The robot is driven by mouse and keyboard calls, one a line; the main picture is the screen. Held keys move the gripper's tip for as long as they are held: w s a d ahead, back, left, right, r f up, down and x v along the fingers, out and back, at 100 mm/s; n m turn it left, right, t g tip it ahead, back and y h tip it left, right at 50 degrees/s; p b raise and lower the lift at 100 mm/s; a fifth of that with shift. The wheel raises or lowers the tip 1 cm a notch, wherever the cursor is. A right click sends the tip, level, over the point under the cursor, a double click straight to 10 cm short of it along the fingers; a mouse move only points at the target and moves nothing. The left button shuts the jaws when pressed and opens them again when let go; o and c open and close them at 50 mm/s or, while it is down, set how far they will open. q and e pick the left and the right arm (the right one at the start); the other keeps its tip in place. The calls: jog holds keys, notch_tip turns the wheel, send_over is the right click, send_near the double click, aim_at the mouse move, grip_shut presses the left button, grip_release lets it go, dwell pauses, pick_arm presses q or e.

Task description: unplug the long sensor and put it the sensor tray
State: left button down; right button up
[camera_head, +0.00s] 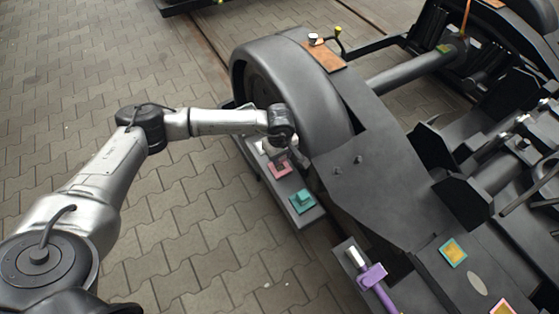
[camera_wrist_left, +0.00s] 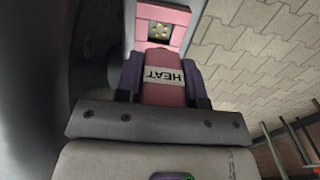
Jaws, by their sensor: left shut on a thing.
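My left gripper (camera_head: 276,149) is over a pink block (camera_head: 279,168) on a narrow dark platform beside the wheel. In the left wrist view, my left gripper (camera_wrist_left: 165,85) is shut on a pink plug (camera_wrist_left: 162,82) with a white label reading HEAT. A pink socket face (camera_wrist_left: 161,32) with gold contacts shows just beyond the plug's end. Its contacts are exposed. A long purple rod with a silver tip (camera_head: 370,277) lies at the bottom of the head view; I cannot tell whether it is the long sensor. I cannot make out a sensor tray. My right gripper is out of view.
A teal block (camera_head: 302,201) sits on the same platform as the pink one. The large dark wheel (camera_head: 300,90) is close to my left gripper. Bogie frame parts (camera_head: 380,170) fill the right side. Paving (camera_head: 60,90) on the left is clear.

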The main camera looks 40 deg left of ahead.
pick_arm(q)
jog(key=shift+r, duration=0.5)
